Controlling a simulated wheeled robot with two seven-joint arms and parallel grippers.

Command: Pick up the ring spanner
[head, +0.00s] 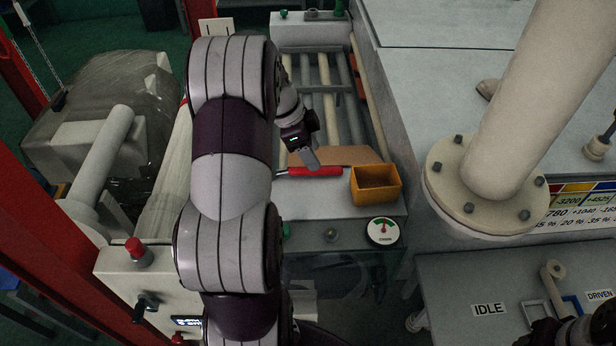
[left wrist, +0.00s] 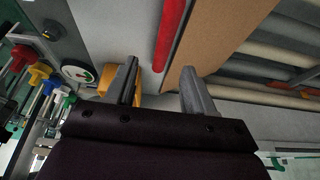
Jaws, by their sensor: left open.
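A red bar-like handle (head: 314,171) lies on the grey end plate of the roller conveyor in the head view. It also shows as a long red bar in the left wrist view (left wrist: 172,32). It may be the ring spanner, but no ring end is clear. My left gripper (head: 308,156) is just over the red handle, and my left arm hides much of the view around it. In the left wrist view my left gripper (left wrist: 162,88) is open, with nothing between its fingers. The red bar is beyond the fingertips. My right gripper is not clearly seen.
A brown board (head: 348,155) lies beside the red handle. A yellow open bin (head: 376,198) stands to its right, above a round gauge (head: 382,231). Conveyor rollers (head: 326,90) run behind. A thick pipe with a bolted flange (head: 450,190) stands at right.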

